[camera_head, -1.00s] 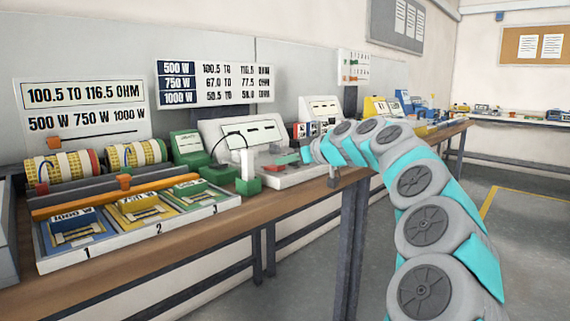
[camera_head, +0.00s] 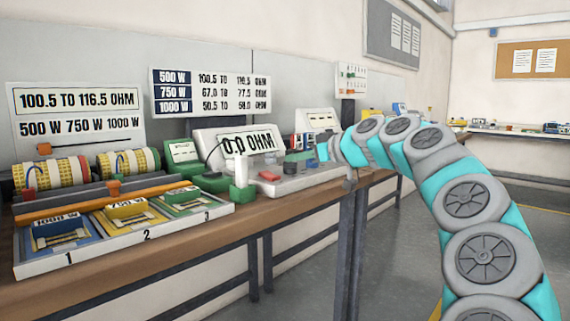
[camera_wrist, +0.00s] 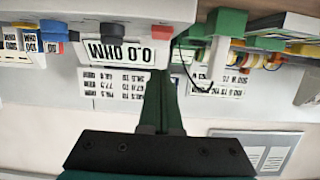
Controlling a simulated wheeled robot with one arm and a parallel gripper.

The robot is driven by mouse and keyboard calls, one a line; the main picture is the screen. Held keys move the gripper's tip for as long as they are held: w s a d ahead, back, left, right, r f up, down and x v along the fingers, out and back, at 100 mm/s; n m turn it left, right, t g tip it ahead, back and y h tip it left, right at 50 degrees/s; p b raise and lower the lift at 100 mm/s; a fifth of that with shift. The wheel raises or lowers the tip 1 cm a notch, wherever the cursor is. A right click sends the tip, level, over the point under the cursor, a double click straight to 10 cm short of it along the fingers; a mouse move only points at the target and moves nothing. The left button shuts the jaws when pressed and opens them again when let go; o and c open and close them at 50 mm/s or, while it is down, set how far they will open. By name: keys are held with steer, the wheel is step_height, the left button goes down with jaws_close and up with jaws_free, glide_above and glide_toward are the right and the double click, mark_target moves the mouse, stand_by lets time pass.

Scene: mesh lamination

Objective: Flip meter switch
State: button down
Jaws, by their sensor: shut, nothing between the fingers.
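The meter (camera_head: 207,139) is a white sloped box on the bench, its display (camera_head: 248,143) reading 0.0 OHM. A red switch (camera_head: 269,176) lies on the grey-white base in front of it. In the wrist view, which is upside down, the display (camera_wrist: 120,53) and a red part (camera_wrist: 160,33) show near the fingers. My gripper (camera_wrist: 161,78) is shut and empty, its dark green fingers apart from the display as far as I can tell. In the head view the fingertips are hard to make out beside the meter.
A white post on a green block (camera_head: 241,172) stands left of the switch. A tray (camera_head: 140,246) with numbered resistor cards is at the front left. Yellow coils (camera_head: 52,174) and range signs (camera_head: 212,90) stand behind. Other devices line the bench to the right.

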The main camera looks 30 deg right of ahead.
steer(key=v, duration=0.3)
steer(key=f+v, duration=0.1)
steer(key=v, duration=0.1)
steer(key=shift+s+r, duration=0.1)
steer(key=shift+s, duration=0.15)
